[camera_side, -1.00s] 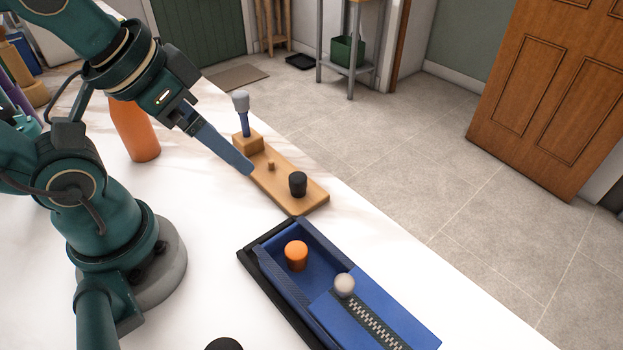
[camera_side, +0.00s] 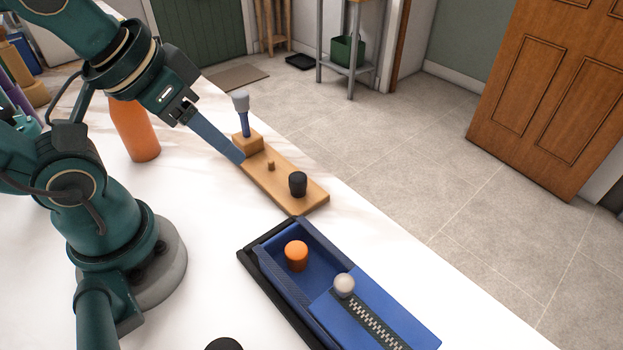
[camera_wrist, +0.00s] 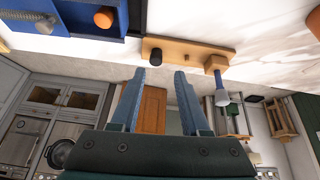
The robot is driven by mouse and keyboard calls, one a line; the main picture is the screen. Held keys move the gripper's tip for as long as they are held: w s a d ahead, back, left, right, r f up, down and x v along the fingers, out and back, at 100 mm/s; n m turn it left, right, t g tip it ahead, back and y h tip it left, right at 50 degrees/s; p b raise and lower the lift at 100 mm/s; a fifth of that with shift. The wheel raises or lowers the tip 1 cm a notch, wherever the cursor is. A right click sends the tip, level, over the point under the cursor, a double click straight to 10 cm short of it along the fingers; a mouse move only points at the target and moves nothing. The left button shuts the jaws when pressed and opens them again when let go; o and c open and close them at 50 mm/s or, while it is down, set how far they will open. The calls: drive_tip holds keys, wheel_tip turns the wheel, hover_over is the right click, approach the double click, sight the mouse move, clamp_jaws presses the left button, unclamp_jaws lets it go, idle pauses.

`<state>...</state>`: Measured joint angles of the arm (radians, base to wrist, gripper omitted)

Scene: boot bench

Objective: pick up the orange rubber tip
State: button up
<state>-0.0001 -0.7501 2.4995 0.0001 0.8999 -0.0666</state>
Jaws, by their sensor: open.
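The orange rubber tip (camera_side: 296,255) stands in the open compartment of a blue tray (camera_side: 323,246) in the side view. It also shows near the top of the wrist view (camera_wrist: 104,18). My gripper (camera_side: 239,158) is open and empty beside the wooden board, up and left of the tip and well apart from it. In the wrist view its two fingers (camera_wrist: 160,72) are spread with nothing between them.
The wooden board (camera_side: 270,187) holds a black tip (camera_side: 298,184), a small peg and a grey-capped blue post (camera_side: 242,112). A pale ball-shaped knob (camera_side: 344,284) sits on the tray's blue cover. An orange bottle (camera_side: 135,130) stands behind my arm. White table lies clear between my base and the tray.

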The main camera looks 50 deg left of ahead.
drive_tip(key=n, duration=0.1)
drive_tip(key=n+g, duration=0.4)
drive_tip(key=g, duration=0.2)
hover_over(295, 251)
wheel_tip(295, 251, down, 8)
drive_tip(key=shift+w+f, duration=0.1)
drive_tip(key=shift+f, duration=2.55)
clamp_jaws()
